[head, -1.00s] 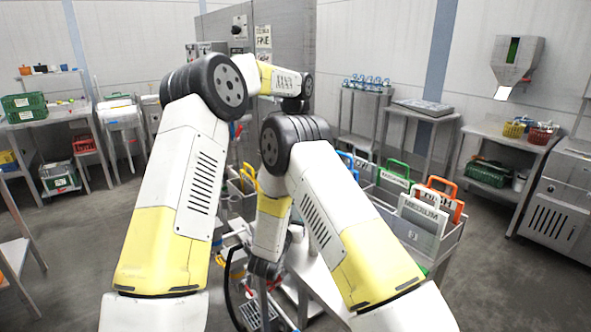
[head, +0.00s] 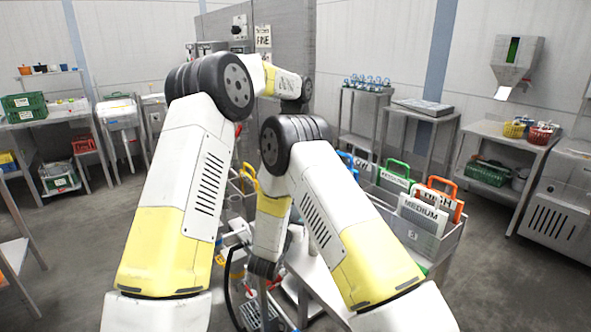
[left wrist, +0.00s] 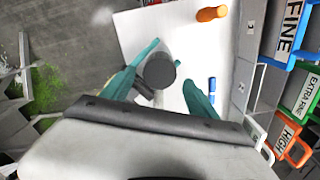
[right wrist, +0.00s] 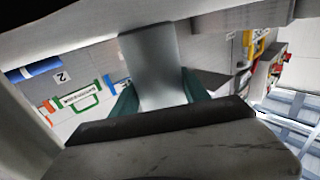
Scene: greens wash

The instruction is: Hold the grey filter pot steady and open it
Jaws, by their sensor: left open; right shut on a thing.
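The grey filter pot (right wrist: 150,60) shows in the right wrist view as a smooth grey cylinder between the teal fingers of my right gripper (right wrist: 155,98), which is shut on it. In the left wrist view its round, dark grey top (left wrist: 160,70) is seen from above over a white surface. My left gripper (left wrist: 168,72) is open, with one teal finger on each side of that top; I cannot tell whether either touches it. In the head view my arms hide the pot and both grippers.
A white work surface (left wrist: 184,42) lies below, with an orange cylinder (left wrist: 212,14) and a blue one (left wrist: 212,86). A rack of labelled signs with coloured handles, including MEDIUM (head: 424,212), stands close on the right. A grey partition (head: 290,40) rises behind my arms.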

